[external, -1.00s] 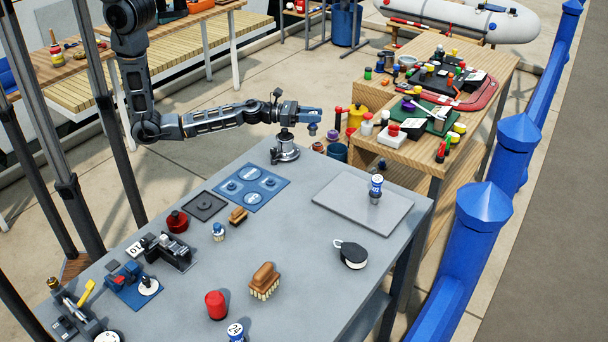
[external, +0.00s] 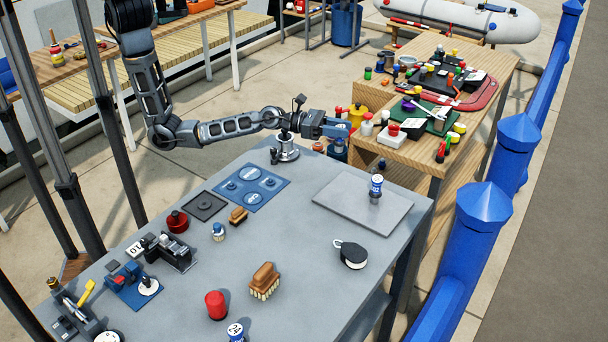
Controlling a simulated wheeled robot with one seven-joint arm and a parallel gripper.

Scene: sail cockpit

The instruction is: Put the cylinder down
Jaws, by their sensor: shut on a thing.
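My gripper (external: 338,132) is shut on a small bluish cylinder. It is past the far edge of the grey table, in front of the wooden workbench. The cylinder is small and partly hidden by the fingers, and it blends with the blue things behind it. I cannot tell whether it touches any surface. The grey table (external: 200,280) fills the foreground.
A chrome winch (external: 287,150) stands at the table's far corner, under my forearm. A grey board (external: 340,205) carries a blue-and-white canister (external: 376,186). A black block (external: 352,255), a brush (external: 265,282) and a red cylinder (external: 216,305) stand nearer. The wooden workbench (external: 430,165) is crowded.

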